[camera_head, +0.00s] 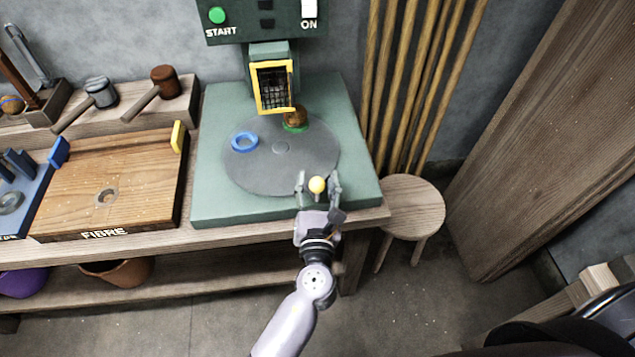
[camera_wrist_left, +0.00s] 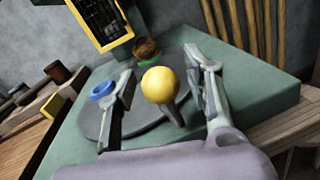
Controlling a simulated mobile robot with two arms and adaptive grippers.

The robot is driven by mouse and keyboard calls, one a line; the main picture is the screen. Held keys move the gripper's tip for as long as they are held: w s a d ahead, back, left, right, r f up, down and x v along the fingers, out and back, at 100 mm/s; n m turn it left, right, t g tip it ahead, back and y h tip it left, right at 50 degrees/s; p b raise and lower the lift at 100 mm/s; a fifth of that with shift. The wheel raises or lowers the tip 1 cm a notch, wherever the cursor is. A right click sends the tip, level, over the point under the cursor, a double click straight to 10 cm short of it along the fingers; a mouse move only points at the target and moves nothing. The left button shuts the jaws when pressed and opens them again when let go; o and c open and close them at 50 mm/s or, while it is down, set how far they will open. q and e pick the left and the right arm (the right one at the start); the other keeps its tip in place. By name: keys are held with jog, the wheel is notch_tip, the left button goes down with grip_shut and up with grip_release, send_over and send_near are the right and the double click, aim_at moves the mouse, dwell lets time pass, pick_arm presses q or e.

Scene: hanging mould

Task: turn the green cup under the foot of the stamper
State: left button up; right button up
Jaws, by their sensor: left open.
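The green cup (camera_head: 295,128) sits at the back of the grey turntable (camera_head: 255,178), with a brown lump in it, just to the right of the stamper's yellow-framed guard (camera_head: 274,87). The cup also shows in the left wrist view (camera_wrist_left: 145,64), mostly as a green rim. A blue ring-shaped cup (camera_head: 244,142) sits on the turntable's left part. My left gripper (camera_head: 318,186) is open at the turntable's front edge. A yellow ball-topped knob (camera_head: 317,184) stands between its fingers, and the left wrist view shows the knob (camera_wrist_left: 160,85) with space on both sides. My right gripper is out of view.
The green machine base (camera_head: 230,209) stands on a wooden bench. A FIBRE board (camera_head: 105,190) and mallets (camera_head: 158,93) are to the left. A round stool (camera_head: 411,205) and upright poles (camera_head: 405,80) are to the right.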

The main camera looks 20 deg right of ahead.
pick_arm(q)
jog(key=shift+s, duration=0.15)
jog(key=shift+s+a+f, duration=0.1)
jog(key=shift+s+a, duration=0.05)
jog(key=shift+s, duration=0.15)
jog(key=v, duration=1.1)
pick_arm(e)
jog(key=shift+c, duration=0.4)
